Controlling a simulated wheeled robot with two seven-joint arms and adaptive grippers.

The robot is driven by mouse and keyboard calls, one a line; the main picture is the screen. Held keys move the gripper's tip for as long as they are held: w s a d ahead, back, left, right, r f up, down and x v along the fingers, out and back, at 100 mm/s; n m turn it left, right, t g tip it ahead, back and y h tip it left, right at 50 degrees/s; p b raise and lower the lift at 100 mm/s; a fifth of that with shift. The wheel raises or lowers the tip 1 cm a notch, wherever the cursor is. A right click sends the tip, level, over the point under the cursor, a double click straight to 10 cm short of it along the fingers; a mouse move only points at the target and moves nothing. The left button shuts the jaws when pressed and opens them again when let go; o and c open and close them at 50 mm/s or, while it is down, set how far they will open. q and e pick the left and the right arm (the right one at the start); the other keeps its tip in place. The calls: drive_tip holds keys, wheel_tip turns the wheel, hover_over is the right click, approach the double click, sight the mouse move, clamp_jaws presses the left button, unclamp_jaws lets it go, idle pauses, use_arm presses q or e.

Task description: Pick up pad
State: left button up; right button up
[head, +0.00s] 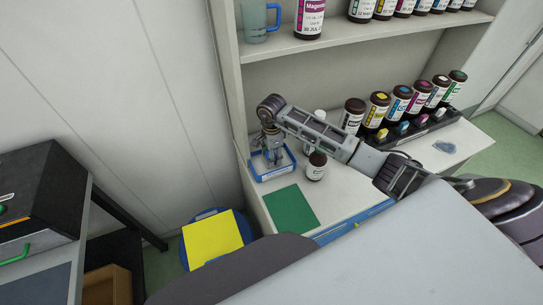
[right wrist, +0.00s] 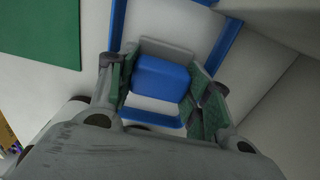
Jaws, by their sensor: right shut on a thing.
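My right gripper (head: 273,156) reaches down into the small blue-rimmed tray (head: 257,174) on the lower shelf. In the right wrist view the gripper (right wrist: 160,88) is shut on a blue block-like pad (right wrist: 159,76), with one finger on each side of it. A flat grey piece shows just behind the pad. The tray's blue rim (right wrist: 117,25) frames the gripper there. Whether the pad still touches the tray floor I cannot tell. In the head view the fingers mostly hide the pad. My left gripper is in neither view.
A dark bottle (head: 316,168) stands right of the tray, with a white bottle behind it. A green mat (head: 291,209) lies in front. Several ink bottles (head: 402,101) stand in a row with a black rack. An upper shelf (head: 350,42) hangs above the arm.

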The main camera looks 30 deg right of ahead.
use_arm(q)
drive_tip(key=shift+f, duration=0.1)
use_arm(e)
drive_tip(key=shift+r, duration=0.15)
drive_tip(key=shift+s+r, duration=0.1)
wheel_tip(320, 180, up, 6)
drive_tip(key=shift+r+b, duration=0.1)
drive_tip(key=shift+b, duration=0.65)
drive_tip(key=shift+s, duration=0.2)
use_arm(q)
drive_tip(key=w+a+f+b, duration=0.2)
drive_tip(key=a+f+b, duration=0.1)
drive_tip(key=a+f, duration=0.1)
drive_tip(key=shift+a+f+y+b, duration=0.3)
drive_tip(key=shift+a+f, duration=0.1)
use_arm(e)
drive_tip(key=s+a, duration=0.1)
drive_tip(key=s, duration=1.8)
drive_tip(key=shift+s, duration=0.15)
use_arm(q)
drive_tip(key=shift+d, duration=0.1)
use_arm(e)
drive_tip(key=shift+a+r, duration=0.1)
